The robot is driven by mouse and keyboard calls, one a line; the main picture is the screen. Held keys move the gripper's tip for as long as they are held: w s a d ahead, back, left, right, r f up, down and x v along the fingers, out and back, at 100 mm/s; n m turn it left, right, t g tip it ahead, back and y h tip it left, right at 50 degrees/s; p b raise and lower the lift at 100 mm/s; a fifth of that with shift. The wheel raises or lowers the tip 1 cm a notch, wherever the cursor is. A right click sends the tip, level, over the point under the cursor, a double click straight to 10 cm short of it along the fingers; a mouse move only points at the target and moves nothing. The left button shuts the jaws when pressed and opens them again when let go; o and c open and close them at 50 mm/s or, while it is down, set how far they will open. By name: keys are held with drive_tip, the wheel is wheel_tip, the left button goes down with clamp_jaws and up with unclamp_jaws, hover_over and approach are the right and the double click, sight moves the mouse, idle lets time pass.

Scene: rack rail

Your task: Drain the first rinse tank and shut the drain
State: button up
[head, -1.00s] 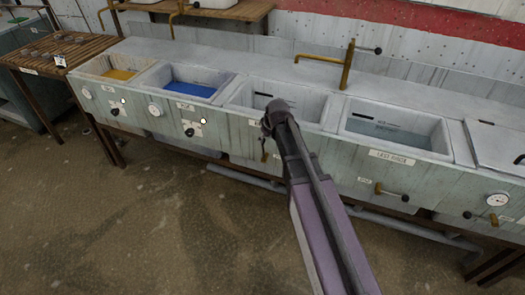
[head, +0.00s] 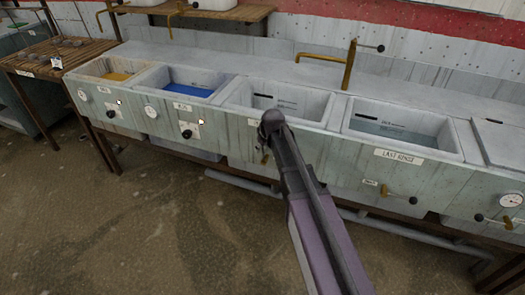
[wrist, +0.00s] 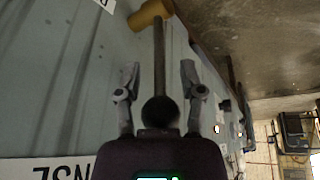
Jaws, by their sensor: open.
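The first rinse tank (head: 312,104) is the third basin in the row, partly behind my arm. I see dark marks on its inner wall but no clear water surface; its floor is mostly hidden. In the wrist view the drain lever (wrist: 159,60) runs from the brass valve body (wrist: 150,14) to a black ball knob (wrist: 160,110). My gripper (wrist: 160,72) is open, its fingers on either side of the lever, with gaps visible.
The last rinse basin (head: 400,124), holding water, stands to the right with its own brass drain lever (head: 390,191). Blue (head: 180,82) and yellow (head: 116,77) baths lie left. A brass tap (head: 348,65) stands behind. A pipe (head: 400,234) runs below; the floor in front is clear.

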drive_tip(key=shift+f, duration=0.1)
idle(0.3)
clamp_jaws()
drive_tip(key=shift+w, duration=0.1)
drive_tip(key=shift+d, duration=0.15)
